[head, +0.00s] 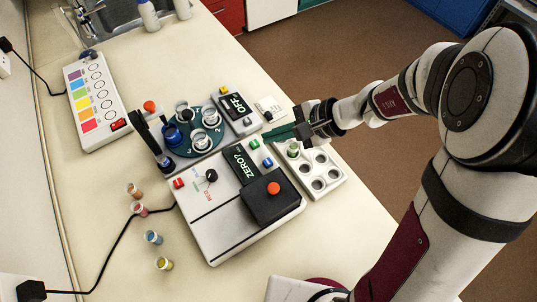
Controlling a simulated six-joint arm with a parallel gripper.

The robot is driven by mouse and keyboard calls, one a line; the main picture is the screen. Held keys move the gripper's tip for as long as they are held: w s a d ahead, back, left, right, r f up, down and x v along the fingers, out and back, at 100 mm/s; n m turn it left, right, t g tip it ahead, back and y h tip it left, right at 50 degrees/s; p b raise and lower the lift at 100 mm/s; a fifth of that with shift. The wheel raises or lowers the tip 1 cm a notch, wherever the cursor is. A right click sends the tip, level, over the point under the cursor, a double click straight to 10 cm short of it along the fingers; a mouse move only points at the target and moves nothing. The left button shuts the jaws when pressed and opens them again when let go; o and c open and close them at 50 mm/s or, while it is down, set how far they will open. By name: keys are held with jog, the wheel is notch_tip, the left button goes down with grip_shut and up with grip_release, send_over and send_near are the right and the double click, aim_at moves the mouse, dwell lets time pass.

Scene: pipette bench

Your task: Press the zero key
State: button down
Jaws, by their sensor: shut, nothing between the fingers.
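The white instrument (222,228) stands mid-bench, and its tilted display (241,164) reads "ZERO?" in green. Beside the display are a green key (254,144) and a blue key (268,162); a red key (178,183) sits at its left edge. No label on these keys is legible, so I cannot tell which is the zero key. My gripper (270,134) is shut and empty. Its dark green fingers point left, close to the green key and apparently above the bench. I cannot tell whether they touch anything.
A black lid with an orange knob (273,188) covers the instrument's right part. A round teal rack (188,148) holds vessels behind it. A small box (240,116) reads "OFF". A white holder (326,188) with a vial stands right. Small vials (153,237) stand on the left bench.

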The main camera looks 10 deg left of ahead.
aim_at(273, 162)
notch_tip(273, 162, down, 7)
jog(key=shift+f, duration=0.2)
dwell(2.1)
jog(key=shift+f, duration=0.4)
jog(key=shift+f, duration=0.4)
dwell(0.5)
jog(key=shift+r, duration=0.85)
jog(key=shift+r, duration=2.5)
